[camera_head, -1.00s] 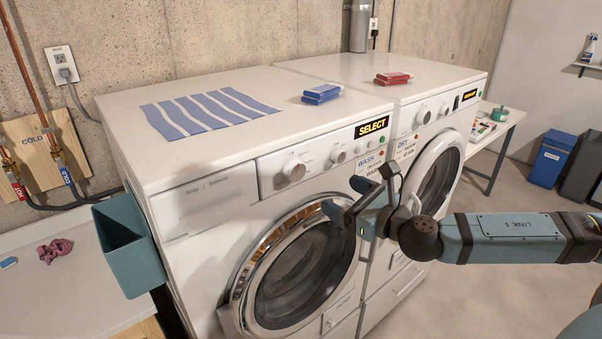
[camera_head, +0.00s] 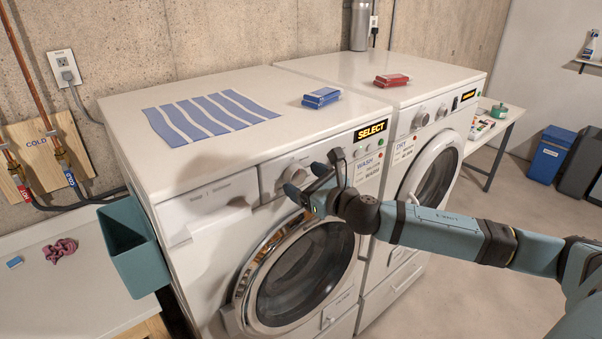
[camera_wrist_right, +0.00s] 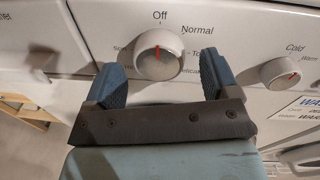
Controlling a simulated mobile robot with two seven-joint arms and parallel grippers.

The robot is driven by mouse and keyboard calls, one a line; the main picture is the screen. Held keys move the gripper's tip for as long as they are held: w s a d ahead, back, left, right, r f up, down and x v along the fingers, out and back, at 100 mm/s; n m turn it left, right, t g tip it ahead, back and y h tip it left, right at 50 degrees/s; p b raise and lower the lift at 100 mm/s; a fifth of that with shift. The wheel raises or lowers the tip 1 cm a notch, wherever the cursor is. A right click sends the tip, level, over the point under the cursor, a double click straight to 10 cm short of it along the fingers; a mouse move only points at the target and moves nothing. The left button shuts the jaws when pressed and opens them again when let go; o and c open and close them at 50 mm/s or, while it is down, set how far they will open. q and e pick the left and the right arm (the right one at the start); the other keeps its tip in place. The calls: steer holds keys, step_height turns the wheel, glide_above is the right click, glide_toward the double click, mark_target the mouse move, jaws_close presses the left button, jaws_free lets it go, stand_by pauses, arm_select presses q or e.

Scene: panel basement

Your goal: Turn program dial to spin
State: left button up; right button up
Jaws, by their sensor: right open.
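The program dial (camera_wrist_right: 158,55) is a round white knob on the washer's front panel. Its red mark points up towards "Off"; "Normal" is printed to the upper right, and other labels are partly hidden. In the head view the dial (camera_head: 296,173) shows behind my right gripper (camera_head: 304,180). The right gripper is open. In the wrist view its two blue fingers (camera_wrist_right: 164,76) stand to the left and right of the dial, with gaps on both sides. The washer's display (camera_head: 371,129) reads "SELECT". My left gripper is not in view.
A second, smaller knob (camera_wrist_right: 279,73) sits to the right of the dial. The round washer door (camera_head: 300,268) is below my gripper. A dryer (camera_head: 428,165) stands to the right. A blue box (camera_head: 321,97) and a striped cloth (camera_head: 208,113) lie on top.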

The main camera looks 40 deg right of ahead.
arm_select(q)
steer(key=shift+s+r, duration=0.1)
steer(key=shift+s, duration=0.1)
arm_select(e)
steer(key=shift+w+a, duration=0.15)
steer(key=shift+w, duration=0.5)
steer(key=c, duration=0.9)
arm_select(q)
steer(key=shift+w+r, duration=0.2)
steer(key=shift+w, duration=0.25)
